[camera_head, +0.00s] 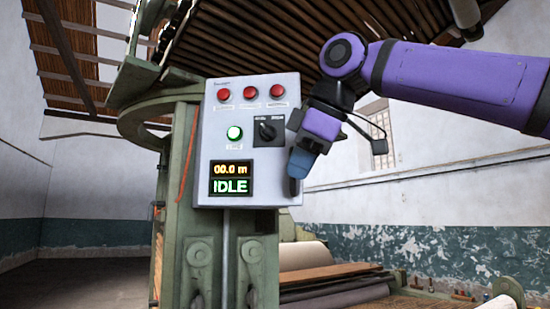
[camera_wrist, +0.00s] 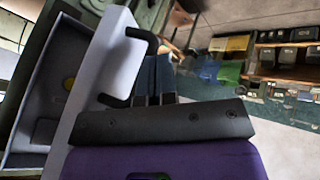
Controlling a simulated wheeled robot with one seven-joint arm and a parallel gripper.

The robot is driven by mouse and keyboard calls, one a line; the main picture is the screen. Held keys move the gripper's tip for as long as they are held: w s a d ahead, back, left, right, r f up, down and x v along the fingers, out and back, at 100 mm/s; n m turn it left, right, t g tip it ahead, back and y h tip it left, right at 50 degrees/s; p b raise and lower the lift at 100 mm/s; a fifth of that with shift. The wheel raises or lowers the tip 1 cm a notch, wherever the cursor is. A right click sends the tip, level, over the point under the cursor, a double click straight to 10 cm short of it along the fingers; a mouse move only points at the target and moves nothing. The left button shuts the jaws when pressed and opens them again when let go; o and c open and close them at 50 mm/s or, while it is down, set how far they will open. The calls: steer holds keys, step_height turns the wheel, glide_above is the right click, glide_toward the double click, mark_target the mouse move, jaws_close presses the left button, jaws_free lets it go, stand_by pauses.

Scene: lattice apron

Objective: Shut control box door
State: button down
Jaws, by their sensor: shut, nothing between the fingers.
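The control box (camera_head: 240,140) is a light grey panel with red buttons, a lit green button, a black rotary switch and a display reading "00.0 m" and "IDLE". In the wrist view its pale door (camera_wrist: 100,65) shows nearly edge-on with a black bar handle (camera_wrist: 146,36). A grey recess (camera_wrist: 50,85) with a yellow spot shows left of it, so the door seems to stand ajar; how far I cannot tell. My gripper (camera_head: 294,184) is shut and empty at the box's right edge. Its fingers (camera_wrist: 158,78) are beside the handle; whether they touch is unclear.
A green machine frame (camera_head: 185,190) stands behind and below the box. Rollers with cloth (camera_head: 335,293) lie low at the right.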

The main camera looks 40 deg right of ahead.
steer(key=w+d+n+g+y, duration=0.1)
steer(key=w+d+n+y, duration=0.2)
steer(key=d, duration=0.8)
steer(key=shift+w+d+n+y, duration=0.15)
steer(key=shift+w+n+y, duration=0.15)
steer(key=shift+w+n, duration=1.6)
steer(key=shift+w+d+r+m, duration=0.1)
steer(key=shift+w+r+m, duration=0.1)
steer(key=shift+w+m, duration=0.25)
steer(key=v, duration=1)
steer(key=shift+s, duration=0.3)
steer(key=shift+r, duration=0.1)
steer(key=a+f+m+h, duration=0.1)
steer(key=a+f+m, duration=0.4)
steer(key=f, duration=0.8)
steer(key=s+a+f+m+h, duration=0.1)
steer(key=a+f+m, duration=0.4)
steer(key=f, duration=0.8)
steer(key=s+a+f+m+g+h, duration=0.1)
steer(key=a+f+m, duration=0.4)
steer(key=a+f, duration=0.5)
step_height(320, 180, down, 4)
steer(key=shift+a+r+h, duration=0.2)
steer(key=shift+a+h, duration=0.05)
steer(key=shift+h, duration=0.05)
